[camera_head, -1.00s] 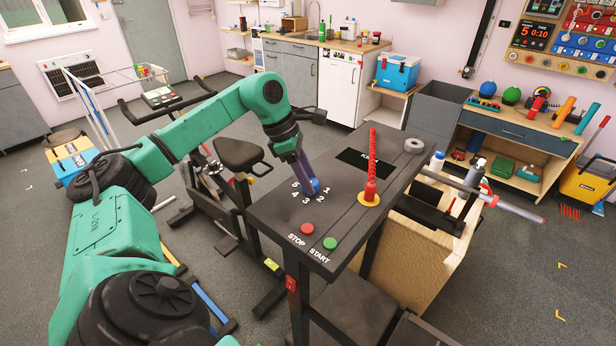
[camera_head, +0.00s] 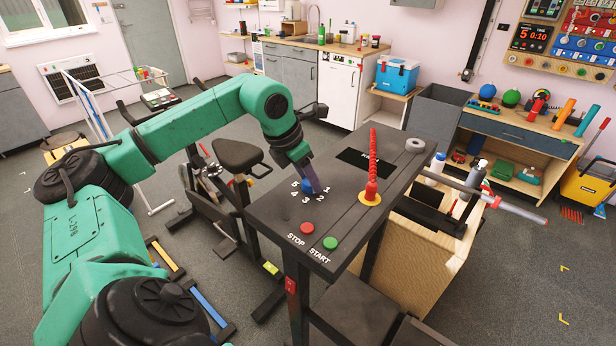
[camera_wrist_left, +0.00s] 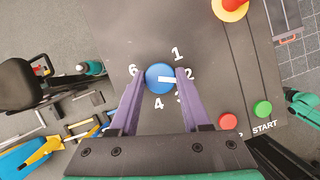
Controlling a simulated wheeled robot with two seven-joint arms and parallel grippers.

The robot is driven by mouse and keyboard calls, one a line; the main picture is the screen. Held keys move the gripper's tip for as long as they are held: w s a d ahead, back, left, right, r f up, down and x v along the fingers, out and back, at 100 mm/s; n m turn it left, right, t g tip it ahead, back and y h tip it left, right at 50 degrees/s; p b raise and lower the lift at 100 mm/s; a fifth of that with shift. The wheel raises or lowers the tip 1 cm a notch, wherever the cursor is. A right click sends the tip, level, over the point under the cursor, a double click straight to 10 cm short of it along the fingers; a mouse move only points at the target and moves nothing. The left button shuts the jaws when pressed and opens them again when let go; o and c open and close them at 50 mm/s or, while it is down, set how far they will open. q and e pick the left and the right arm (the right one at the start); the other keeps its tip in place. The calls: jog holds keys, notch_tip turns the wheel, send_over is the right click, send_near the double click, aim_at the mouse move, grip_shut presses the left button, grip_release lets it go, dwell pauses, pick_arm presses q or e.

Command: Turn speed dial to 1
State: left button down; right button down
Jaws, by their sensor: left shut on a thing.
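The blue speed dial (camera_head: 307,187) sits on the dark console top (camera_head: 265,206), ringed by white numbers. In the left wrist view, the dial (camera_wrist_left: 155,73) has a white pointer mark aimed right, close to the 2 (camera_wrist_left: 189,73). The 1 (camera_wrist_left: 177,53) lies above and right of the dial. The 3 and 5 are mostly hidden by the fingers. My left gripper (camera_head: 312,189) reaches down from above, with purple fingers on both sides of the dial; it also shows in the left wrist view (camera_wrist_left: 159,75), shut on the dial. My right gripper is not in view.
A red stop button (camera_head: 307,228) and a green start button (camera_head: 330,243) lie near the console's front edge. A red post (camera_head: 372,165) on a yellow base stands right of the dial. A grey ring (camera_head: 415,146) lies at the far corner.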

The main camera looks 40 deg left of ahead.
pick_arm(q)
jog(key=n+y+p, duration=0.1)
jog(key=n, duration=0.2)
jog(key=n+y+p, duration=0.1)
jog(key=n+p, duration=0.1)
jog(key=n, duration=0.1)
jog(key=shift+d+r+y, duration=0.2)
jog(key=shift+y, duration=0.1)
jog(key=n, duration=0.3)
jog(key=shift+w+d+y+p, duration=0.1)
jog(key=shift+y+p, duration=0.3)
jog(key=shift+f+n+g+y, duration=0.15)
jog(key=shift+n+g+y, duration=0.4)
jog(key=shift+n, duration=0.95)
jog(key=shift+p, duration=0.3)
jog(key=shift+c, duration=1.8)
grip_release()
